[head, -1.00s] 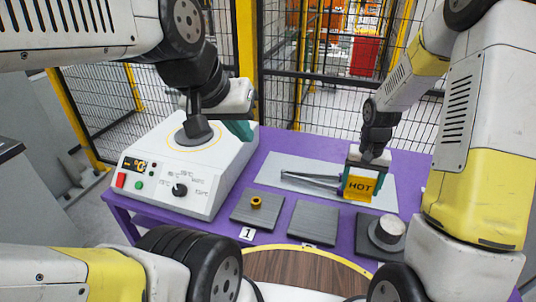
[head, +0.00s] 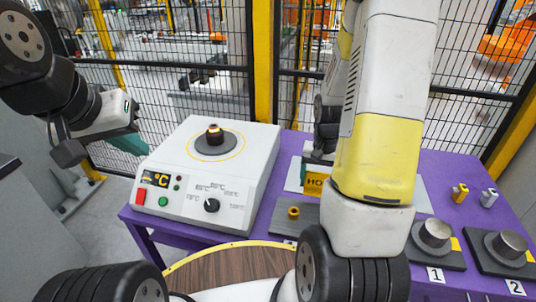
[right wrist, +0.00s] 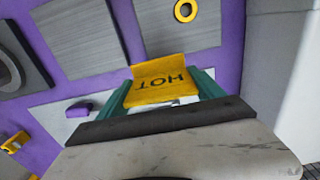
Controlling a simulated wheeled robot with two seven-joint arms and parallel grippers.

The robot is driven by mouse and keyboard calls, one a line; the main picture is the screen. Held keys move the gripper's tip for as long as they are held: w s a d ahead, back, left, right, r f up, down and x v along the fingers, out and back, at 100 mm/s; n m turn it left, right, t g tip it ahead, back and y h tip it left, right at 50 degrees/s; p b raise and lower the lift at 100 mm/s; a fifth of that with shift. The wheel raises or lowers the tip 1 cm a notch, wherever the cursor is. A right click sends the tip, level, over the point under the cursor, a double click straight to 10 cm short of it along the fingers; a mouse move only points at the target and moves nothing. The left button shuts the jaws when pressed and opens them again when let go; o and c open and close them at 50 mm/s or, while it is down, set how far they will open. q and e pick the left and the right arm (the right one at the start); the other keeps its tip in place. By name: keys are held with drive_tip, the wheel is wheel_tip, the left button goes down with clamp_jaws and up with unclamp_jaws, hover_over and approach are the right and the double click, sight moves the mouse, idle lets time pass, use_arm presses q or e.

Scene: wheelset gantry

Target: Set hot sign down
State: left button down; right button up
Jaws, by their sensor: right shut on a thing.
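The yellow hot sign (head: 314,182) is mostly hidden behind my right arm in the head view. In the right wrist view the sign (right wrist: 164,85) shows its "HOT" lettering between teal fingers. My right gripper (right wrist: 163,98) is shut on it, above or at the light grey plate; whether the sign touches the plate cannot be told. My left gripper (head: 128,143) is away to the left of the white heater (head: 240,160), in the air; its fingers are too hidden to show whether it is open. A glowing part (head: 214,133) sits on the heater's round top.
A brass ring (head: 293,212) lies on a dark grey plate in front of the sign. Metal discs (head: 436,233) on plates numbered 1 and 2 stand at the right of the purple table (head: 440,170). Two small yellow and grey parts stand behind them. A mesh fence closes the back.

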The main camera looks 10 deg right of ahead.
drive_tip(key=w, duration=0.5)
drive_tip(key=w+f, duration=0.1)
drive_tip(key=w, duration=0.9)
drive_tip(key=shift+w+d+f, duration=0.25)
drive_tip(key=shift+w+d, duration=0.05)
drive_tip(key=shift+d, duration=0.1)
drive_tip(key=shift+w+f, duration=0.1)
drive_tip(key=shift+f, duration=1.7)
drive_tip(key=o, duration=1.4)
drive_tip(key=shift+f, duration=0.1)
drive_tip(key=shift+c, duration=0.2)
